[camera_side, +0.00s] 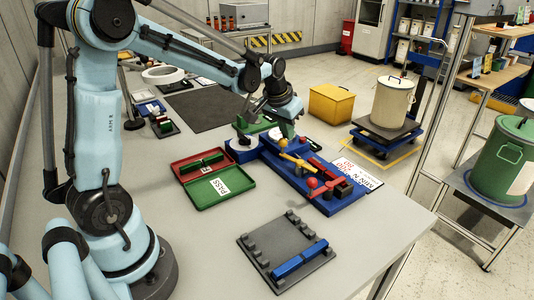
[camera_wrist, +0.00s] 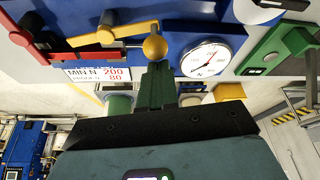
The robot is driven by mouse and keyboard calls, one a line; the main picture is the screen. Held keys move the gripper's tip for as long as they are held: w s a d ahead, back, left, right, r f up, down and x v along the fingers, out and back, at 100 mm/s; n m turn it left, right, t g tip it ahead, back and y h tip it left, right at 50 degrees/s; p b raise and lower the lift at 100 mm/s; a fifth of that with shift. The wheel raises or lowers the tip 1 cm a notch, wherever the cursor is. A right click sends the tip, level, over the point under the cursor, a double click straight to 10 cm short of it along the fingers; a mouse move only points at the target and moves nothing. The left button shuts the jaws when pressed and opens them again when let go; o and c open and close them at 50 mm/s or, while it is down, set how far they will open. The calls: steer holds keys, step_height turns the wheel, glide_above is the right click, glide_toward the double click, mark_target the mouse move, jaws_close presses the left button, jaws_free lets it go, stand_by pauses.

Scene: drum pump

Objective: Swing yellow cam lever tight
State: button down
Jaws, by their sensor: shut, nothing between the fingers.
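The yellow cam lever (camera_side: 297,161) lies on the blue fixture (camera_side: 326,206) on the table, its yellow ball knob (camera_side: 283,143) towards my gripper (camera_side: 290,137). In the wrist view the yellow ball knob (camera_wrist: 154,47) shows just beyond the tips of my gripper (camera_wrist: 157,66). The yellow lever arm (camera_wrist: 136,29) runs to the left from there. The green fingers are shut together with nothing between them. They are close to the knob; I cannot tell whether they touch it.
A round dial gauge (camera_wrist: 206,60) sits right of the knob. Red lever parts (camera_wrist: 90,55) and a "MIN N 200" label (camera_wrist: 97,74) are to the left. Red (camera_side: 188,163) and green (camera_side: 222,190) trays and a grey rack (camera_side: 262,253) with a blue bar stand on the table.

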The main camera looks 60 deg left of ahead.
steer(key=shift+s, duration=0.1)
steer(key=n, duration=0.1)
steer(key=s+n+y, duration=0.1)
steer(key=n, duration=0.1)
steer(key=s+n, duration=0.1)
steer(key=shift+s+d+n+g, duration=0.15)
steer(key=shift+d+n+g, duration=0.1)
steer(key=shift+n+g, duration=0.05)
steer(key=s+d+n+g, duration=0.1)
steer(key=n, duration=0.2)
steer(key=s+d+n+g+y, duration=0.1)
steer(key=n, duration=0.2)
steer(key=s+d+n+g+y, duration=0.1)
steer(key=s+d+n, duration=0.1)
steer(key=n, duration=0.1)
steer(key=shift+n, duration=0.4)
steer(key=shift+d, duration=0.25)
stand_by(0.3)
steer(key=a, duration=0.5)
steer(key=v, duration=1.1)
steer(key=shift+d, duration=0.2)
